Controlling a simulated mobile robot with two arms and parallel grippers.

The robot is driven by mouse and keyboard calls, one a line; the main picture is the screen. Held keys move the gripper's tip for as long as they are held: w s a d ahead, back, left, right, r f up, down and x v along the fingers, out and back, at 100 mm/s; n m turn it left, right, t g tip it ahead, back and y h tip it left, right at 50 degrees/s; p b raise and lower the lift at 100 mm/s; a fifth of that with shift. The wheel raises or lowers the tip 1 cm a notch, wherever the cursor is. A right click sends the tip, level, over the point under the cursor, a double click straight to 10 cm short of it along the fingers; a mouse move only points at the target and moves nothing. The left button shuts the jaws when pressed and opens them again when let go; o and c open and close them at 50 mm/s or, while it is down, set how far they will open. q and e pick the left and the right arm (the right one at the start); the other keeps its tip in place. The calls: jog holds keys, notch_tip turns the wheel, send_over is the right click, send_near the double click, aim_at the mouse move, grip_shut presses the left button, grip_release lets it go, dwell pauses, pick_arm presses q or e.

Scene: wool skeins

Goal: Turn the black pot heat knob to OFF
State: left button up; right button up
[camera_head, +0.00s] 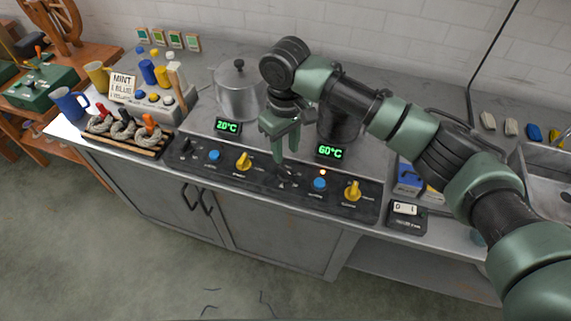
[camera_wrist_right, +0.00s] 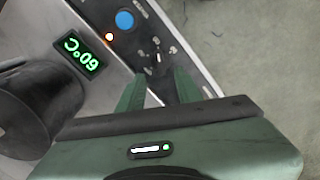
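The black pot (camera_head: 338,122) stands on the right part of the counter unit behind a green 60°C display (camera_head: 329,151); it also shows in the wrist view (camera_wrist_right: 38,108). Its small dark heat knob (camera_wrist_right: 157,57) sits on the black panel, left of the blue knob in the head view, where it is hard to make out. An orange light (camera_wrist_right: 110,37) glows near the blue knob. My right gripper (camera_head: 287,150) points down above this knob, fingers apart and empty. In the wrist view the knob shows just beyond the fingertips (camera_wrist_right: 158,77). Contact is not visible. My left gripper is not in view.
A steel pot (camera_head: 239,92) stands behind a 20°C display (camera_head: 228,126). A blue knob (camera_head: 319,183) and yellow knob (camera_head: 352,191) lie right of the heat knob. A counter box (camera_head: 405,215) and sink (camera_head: 547,175) are farther right. Wool skeins (camera_head: 122,131) lie left.

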aim_at(286, 169)
jog(key=shift+f+p, duration=0.5)
jog(key=shift+f, duration=3.1)
grip_shut()
